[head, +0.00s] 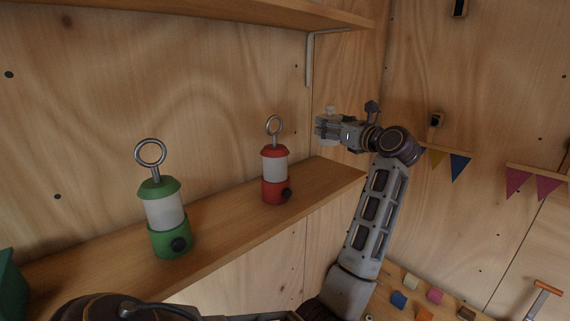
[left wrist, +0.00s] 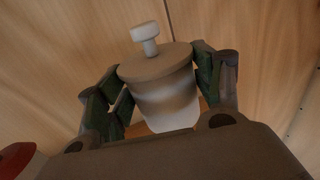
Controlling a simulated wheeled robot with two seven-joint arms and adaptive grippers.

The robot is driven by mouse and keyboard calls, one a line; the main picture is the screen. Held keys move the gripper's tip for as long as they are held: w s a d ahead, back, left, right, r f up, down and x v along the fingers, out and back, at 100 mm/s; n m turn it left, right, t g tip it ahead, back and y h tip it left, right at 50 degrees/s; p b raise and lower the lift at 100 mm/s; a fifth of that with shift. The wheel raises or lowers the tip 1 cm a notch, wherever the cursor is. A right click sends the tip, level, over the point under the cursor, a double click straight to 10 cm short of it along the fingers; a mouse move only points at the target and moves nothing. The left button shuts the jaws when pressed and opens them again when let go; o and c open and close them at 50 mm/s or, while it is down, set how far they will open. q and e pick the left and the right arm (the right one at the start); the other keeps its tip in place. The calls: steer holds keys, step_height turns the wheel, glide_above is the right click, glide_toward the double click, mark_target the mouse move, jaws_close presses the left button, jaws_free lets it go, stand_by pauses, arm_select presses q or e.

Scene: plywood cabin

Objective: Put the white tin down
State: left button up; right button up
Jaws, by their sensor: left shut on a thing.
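The white tin (left wrist: 165,98) has a flat round lid with a knob on top. It fills the middle of the left wrist view, between the two fingers. My left gripper (head: 328,127) is shut on it, with a finger on either side of the body. In the head view the gripper is above the right end of the wooden shelf (head: 225,228), close to the corner of the walls. The tin is mostly hidden there by the fingers. Its underside is hidden in the wrist view. My right gripper is not in view.
A red lantern (head: 274,170) stands on the shelf left of the gripper, and a green lantern (head: 165,218) stands farther left. The shelf's right end looks bare. An upper shelf (head: 230,12) with a metal bracket (head: 309,60) is overhead. Coloured blocks (head: 411,282) lie lower right.

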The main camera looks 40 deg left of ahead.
mark_target(331, 144)
arm_select(q)
steer(key=shift+f+p, duration=0.75)
steer(key=shift+f, duration=2.05)
steer(key=shift+f, duration=0.15)
steer(key=shift+f+p, duration=0.6)
steer(key=shift+f, duration=1.35)
steer(key=shift+f, duration=0.1)
steer(key=o, duration=1.1)
